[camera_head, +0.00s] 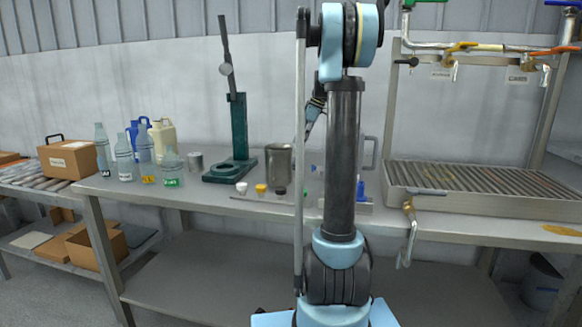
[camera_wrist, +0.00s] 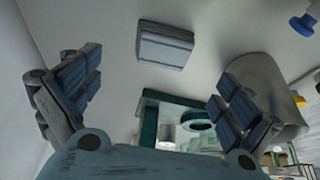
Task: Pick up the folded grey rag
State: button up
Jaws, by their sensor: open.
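The folded grey rag (camera_wrist: 165,46) looks like a flat, layered grey-blue block on the pale worktop, at the upper middle of the wrist view. I cannot make it out in the head view, where my arm covers part of the bench. My gripper (camera_wrist: 160,90) is open and empty, with its dark padded fingers wide apart at left and right. The rag shows beyond the fingertips, between them sideways, and neither finger touches it.
A metal beaker (camera_head: 278,163) stands near the rag; it also shows behind the right finger in the wrist view (camera_wrist: 262,75). A green stand (camera_head: 238,130) rises to its left. Bottles (camera_head: 124,157) crowd the bench's left end.

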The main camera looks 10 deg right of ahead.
jog(key=x, duration=0.9)
jog(key=shift+s+a+f, duration=0.1)
jog(key=shift+s+f, duration=0.05)
jog(key=shift+f, duration=0.25)
jog(key=shift+c, duration=0.5)
jog(key=c, duration=1)
